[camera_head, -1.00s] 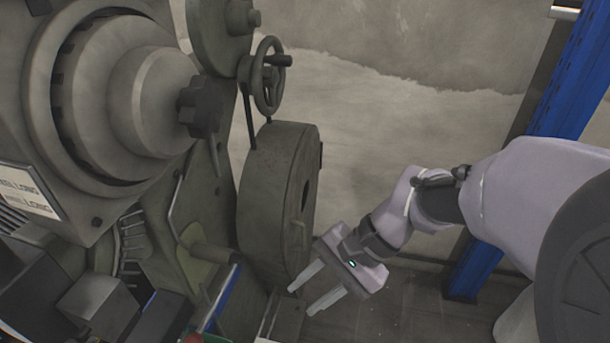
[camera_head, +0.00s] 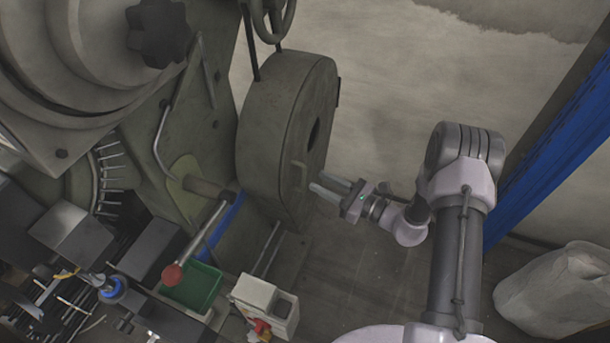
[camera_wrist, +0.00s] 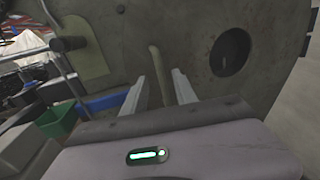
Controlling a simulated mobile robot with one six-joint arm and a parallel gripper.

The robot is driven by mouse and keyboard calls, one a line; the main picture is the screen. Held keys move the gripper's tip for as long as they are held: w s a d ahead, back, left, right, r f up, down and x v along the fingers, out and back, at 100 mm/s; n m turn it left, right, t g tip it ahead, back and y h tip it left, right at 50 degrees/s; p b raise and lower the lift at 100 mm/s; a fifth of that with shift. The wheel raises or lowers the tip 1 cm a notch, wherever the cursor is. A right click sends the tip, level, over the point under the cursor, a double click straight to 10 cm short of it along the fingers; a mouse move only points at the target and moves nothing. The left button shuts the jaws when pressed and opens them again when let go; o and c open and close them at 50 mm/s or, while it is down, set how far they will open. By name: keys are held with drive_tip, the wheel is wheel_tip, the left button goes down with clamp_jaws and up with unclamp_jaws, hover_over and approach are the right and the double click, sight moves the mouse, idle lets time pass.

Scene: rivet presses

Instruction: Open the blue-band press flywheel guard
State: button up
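The flywheel guard (camera_head: 310,110) is a round grey-green drum on the right side of the press, and it looks closed. A vertical bar handle (camera_head: 299,176) stands on its outer face, below a dark round hole (camera_head: 314,133). My gripper (camera_head: 319,181) is open and empty, just right of the handle, with its fingers pointing at the guard face. In the wrist view the handle (camera_wrist: 155,72) appears between the two finger tips (camera_wrist: 157,82). I cannot tell whether the fingers reach around it. A blue band (camera_head: 226,222) shows on the press below the guard.
A red-knobbed lever (camera_head: 172,273), a green bin (camera_head: 196,288) and a pale switch box (camera_head: 264,303) stand at the press front. A blue post (camera_head: 550,145) and a pale sack (camera_head: 560,290) are at right. The floor below my arm is clear.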

sight(304, 189)
drive_tip(key=b+x, duration=0.1)
drive_tip(key=x, duration=0.5)
drive_tip(key=shift+w+a, duration=0.1)
drive_tip(key=shift+a, duration=0.05)
drive_tip(key=shift+c, duration=0.2)
clamp_jaws()
idle(1.0)
